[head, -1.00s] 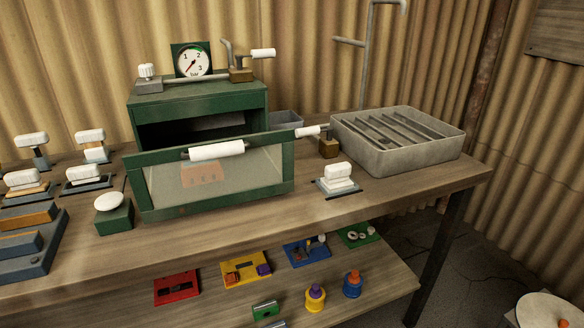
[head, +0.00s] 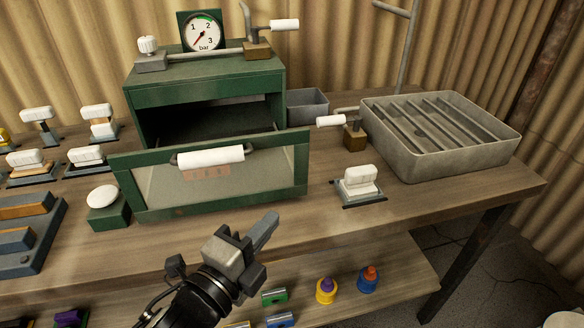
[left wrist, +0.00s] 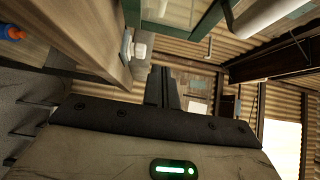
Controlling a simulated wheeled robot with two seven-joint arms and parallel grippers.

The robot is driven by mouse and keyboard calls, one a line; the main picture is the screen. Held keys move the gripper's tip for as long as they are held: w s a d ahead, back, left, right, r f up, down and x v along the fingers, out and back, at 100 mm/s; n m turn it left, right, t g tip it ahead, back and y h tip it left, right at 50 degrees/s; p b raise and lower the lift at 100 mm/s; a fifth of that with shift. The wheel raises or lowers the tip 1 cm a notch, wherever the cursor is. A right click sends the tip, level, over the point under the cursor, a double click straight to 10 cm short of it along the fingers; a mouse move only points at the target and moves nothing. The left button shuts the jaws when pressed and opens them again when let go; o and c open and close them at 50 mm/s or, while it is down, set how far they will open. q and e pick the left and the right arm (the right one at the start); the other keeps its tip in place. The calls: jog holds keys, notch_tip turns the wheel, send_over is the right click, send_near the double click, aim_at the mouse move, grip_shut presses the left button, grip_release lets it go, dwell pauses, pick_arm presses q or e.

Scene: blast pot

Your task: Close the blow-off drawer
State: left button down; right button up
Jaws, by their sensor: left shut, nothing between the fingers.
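The blow-off drawer (head: 150,205) is a green-framed, clear-fronted drawer. It stands pulled out toward me from the green cabinet (head: 190,80), with a dark gap behind its front. Its white bar handle (head: 211,156) runs across the top of the front. In the left wrist view the white handle (left wrist: 262,18) and part of the green frame (left wrist: 208,22) show at the top. My left gripper (head: 266,230) is shut and empty, in front of and below the drawer front, apart from it. In the left wrist view its fingers (left wrist: 163,88) show together. My right gripper is not in view.
A grey slotted tray (head: 400,164) stands on the right of the bench. A white-handled switch (head: 358,184) and a lever valve (head: 354,135) sit right of the drawer. A white push-button (head: 102,196) is close to its left. The bench front edge is near my gripper.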

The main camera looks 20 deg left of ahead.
pick_arm(q)
jog(key=p, duration=0.1)
send_near(297, 170)
jog(key=w+d, duration=0.1)
jog(key=d, duration=0.1)
jog(key=w+d, duration=0.2)
jog(key=shift+r, duration=0.15)
jog(key=shift+w+a+p, duration=0.4)
jog(key=shift+w+a, duration=0.45)
jog(key=shift+w, duration=0.2)
jog(key=shift+w+a, duration=0.3)
jog(key=shift+w, duration=0.15)
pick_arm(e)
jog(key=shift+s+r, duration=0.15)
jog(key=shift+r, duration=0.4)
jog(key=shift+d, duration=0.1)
